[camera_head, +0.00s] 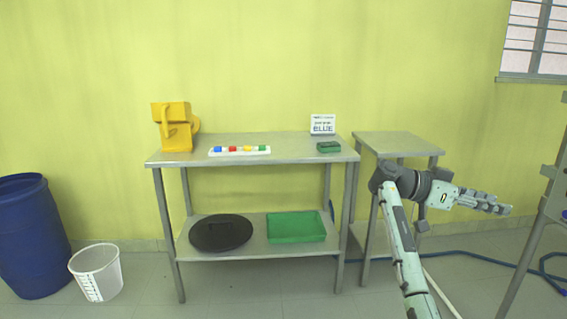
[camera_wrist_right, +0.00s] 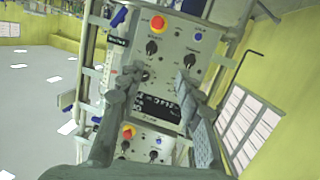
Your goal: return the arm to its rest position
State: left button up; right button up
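My right arm comes up from the bottom right in the head view, with the forearm bent to the right. My right gripper (camera_head: 492,203) points right, in the air in front of the small side table. In the right wrist view the gripper (camera_wrist_right: 152,98) has its two fingers spread apart with nothing between them. Beyond the fingers is a control panel (camera_wrist_right: 172,48) with red and yellow buttons, dark knobs and a small display. My left arm and left gripper are not in the head view.
A steel table (camera_head: 290,148) holds a yellow container (camera_head: 172,128), a strip of coloured blocks (camera_head: 240,150) and a sign (camera_head: 322,124). A side table (camera_head: 398,142) stands behind my right arm. A metal frame (camera_head: 540,215) is at the right edge. A blue hose (camera_head: 470,255) lies on the floor.

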jog(key=s+d+f+g+h, duration=0.15)
jog(key=s+d+h, duration=0.25)
jog(key=s+d, duration=0.75)
jog(key=w+f+n+t+y, duration=0.5)
jog(key=w+f+n+t, duration=0.3)
jog(key=w+f+n, duration=0.45)
jog(key=w+a+f+n+t+y, duration=0.3)
jog(key=w+a+y, duration=0.25)
jog(key=a, duration=0.25)
jog(key=w+a+f+n+t+y, duration=0.3)
jog(key=w+a+n+y, duration=0.15)
jog(key=w+a, duration=0.25)
jog(key=s+a+f+g+y, duration=0.1)
jog(key=s+a+f+g, duration=0.15)
jog(key=s+f, duration=0.75)
jog(key=s+a+f+g+y, duration=0.1)
jog(key=s+a+f, duration=0.2)
jog(key=s+f, duration=0.7)
jog(key=s+a+f+g, duration=0.1)
jog(key=s+a+f, duration=0.1)
jog(key=s+f, duration=0.4)
jog(key=s+a+f+g, duration=0.2)
jog(key=s+f, duration=0.3)
jog(key=s, duration=0.7)
jog(key=s+a+f+g+y, duration=0.1)
jog(key=s+a+f, duration=0.2)
jog(key=s+f, duration=0.3)
jog(key=s, duration=0.3)
jog(key=shift+s+f+g, duration=0.3)
jog(key=shift+s, duration=0.1)
